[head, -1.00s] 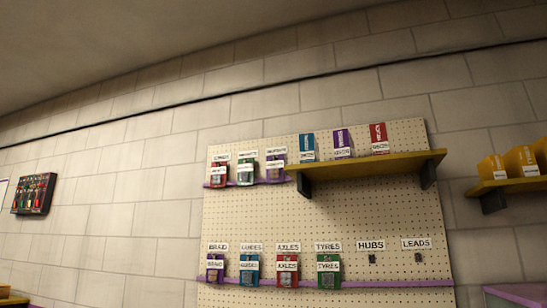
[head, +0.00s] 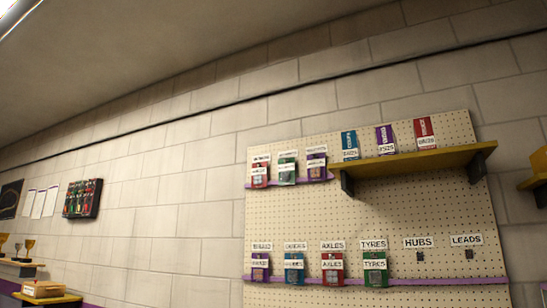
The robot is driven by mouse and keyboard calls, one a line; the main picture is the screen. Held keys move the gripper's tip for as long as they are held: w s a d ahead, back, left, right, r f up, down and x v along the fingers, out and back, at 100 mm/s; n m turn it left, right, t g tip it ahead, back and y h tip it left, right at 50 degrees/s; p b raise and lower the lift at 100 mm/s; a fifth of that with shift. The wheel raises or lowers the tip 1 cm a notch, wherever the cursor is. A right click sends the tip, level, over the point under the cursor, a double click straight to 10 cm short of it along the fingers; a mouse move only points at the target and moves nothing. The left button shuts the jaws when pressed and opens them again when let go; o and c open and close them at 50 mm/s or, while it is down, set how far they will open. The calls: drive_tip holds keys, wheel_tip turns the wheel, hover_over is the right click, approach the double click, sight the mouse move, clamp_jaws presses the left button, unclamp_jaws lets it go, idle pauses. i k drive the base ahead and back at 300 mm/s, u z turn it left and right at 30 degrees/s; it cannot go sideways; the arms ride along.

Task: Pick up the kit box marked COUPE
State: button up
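Three upright kit boxes stand on a yellow shelf on the pegboard: a teal one (head: 349,141), a purple one (head: 384,135) and a red one (head: 423,129). Each has a white label and lettering too small to read surely. The teal box, on the left, may be the one marked COUPE, but I cannot be certain. My gripper is not in view.
The yellow shelf (head: 415,163) juts out from the pegboard (head: 400,235). Hanging packets line a purple rail (head: 300,183) left of it and another rail below. Cups (head: 28,244) and a small box (head: 42,289) stand at the far left.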

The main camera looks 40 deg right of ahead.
sight(351, 148)
drive_tip(key=u, duration=0.55)
drive_tip(key=i, duration=2.6)
drive_tip(key=z, duration=3.2)
